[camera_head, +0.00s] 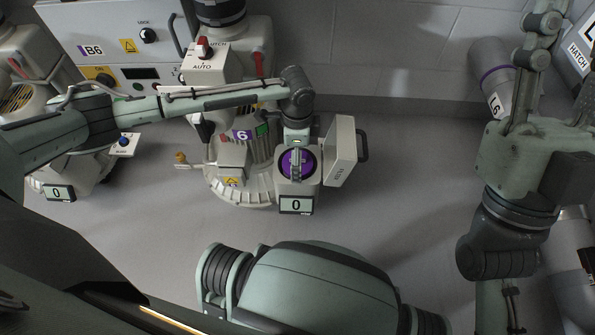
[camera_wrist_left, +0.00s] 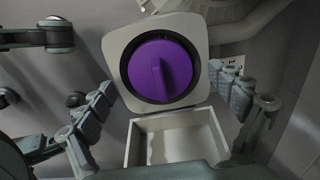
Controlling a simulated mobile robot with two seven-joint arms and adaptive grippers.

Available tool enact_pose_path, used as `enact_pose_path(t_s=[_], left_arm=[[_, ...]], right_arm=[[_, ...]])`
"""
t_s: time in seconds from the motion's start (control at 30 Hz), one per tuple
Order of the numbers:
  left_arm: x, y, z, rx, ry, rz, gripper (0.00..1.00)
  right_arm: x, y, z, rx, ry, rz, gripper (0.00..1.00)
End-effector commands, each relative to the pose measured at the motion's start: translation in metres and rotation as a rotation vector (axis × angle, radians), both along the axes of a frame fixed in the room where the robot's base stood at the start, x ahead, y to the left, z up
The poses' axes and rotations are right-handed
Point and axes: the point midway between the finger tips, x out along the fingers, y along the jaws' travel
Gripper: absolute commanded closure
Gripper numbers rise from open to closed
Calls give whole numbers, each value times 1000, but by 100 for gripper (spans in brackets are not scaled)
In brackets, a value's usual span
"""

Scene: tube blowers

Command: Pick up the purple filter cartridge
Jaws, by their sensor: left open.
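The purple filter cartridge (camera_head: 285,164) is a round disc seated in the front of a pale housing above a "0" display. In the left wrist view the cartridge (camera_wrist_left: 161,70) faces me, with a raised grip bar across its middle and a dark ring around it. My left gripper (camera_head: 297,150) is over the cartridge in the head view and partly covers it. In the left wrist view the left gripper (camera_wrist_left: 165,88) is open, with fingers spread on both sides of the housing and nothing between them. My right gripper (camera_head: 540,85) is at the upper right, away from the cartridge.
An open hatch door (camera_head: 341,152) stands right of the housing. An open white box (camera_wrist_left: 181,137) lies below the cartridge in the left wrist view. A similar machine (camera_head: 57,191) stands at the left, and a control cabinet (camera_head: 120,45) behind. The floor at centre right is clear.

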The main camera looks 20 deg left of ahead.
Motion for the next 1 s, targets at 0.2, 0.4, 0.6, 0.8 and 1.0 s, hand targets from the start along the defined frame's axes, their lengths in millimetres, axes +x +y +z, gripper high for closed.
enact_pose_path(t_s=[0.2,0.4,0.6,0.8,1.0], left_arm=[[0,0,0,0,0,0,32],[0,0,0,0,0,0,57],[0,1,-1,2,1,1,81],[-1,2,-3,5,1,2,100],[-2,3,-4,7,6,1,100]], right_arm=[[0,0,0,0,1,0,60],[0,0,0,-1,2,0,60],[0,0,0,-1,2,0,60],[0,0,0,-1,2,0,60],[0,0,-1,-1,2,0,60]])
